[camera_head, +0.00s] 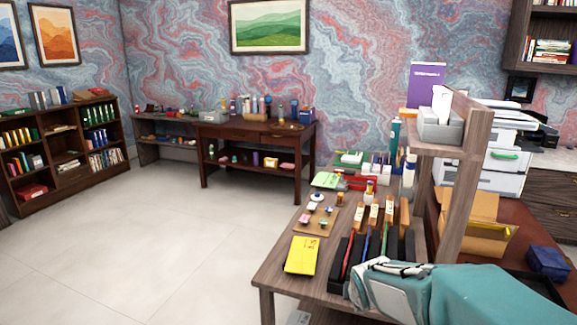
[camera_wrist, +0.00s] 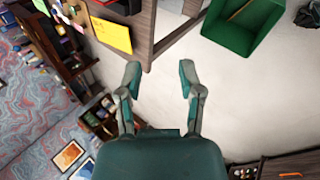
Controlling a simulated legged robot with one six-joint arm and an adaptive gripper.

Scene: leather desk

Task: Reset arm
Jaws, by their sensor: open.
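My gripper (camera_wrist: 160,78) is open and empty in the wrist view, its two teal-grey fingers spread apart over bare floor. In the head view my teal arm reaches in from the lower right, in front of the near wooden desk (camera_head: 272,268). The fingertips are hard to make out there. The desk holds a yellow pad (camera_head: 302,256) near its front edge. The yellow pad also shows in the wrist view (camera_wrist: 112,36), beyond the left finger and apart from it.
A black rack (camera_head: 352,250) with several upright items stands beside my arm. A shelf post (camera_head: 467,190) rises behind. A green bin (camera_wrist: 242,25) stands on the floor in the wrist view. Open floor (camera_head: 150,235) lies left of the desk. A bookcase (camera_head: 70,185) stands far left.

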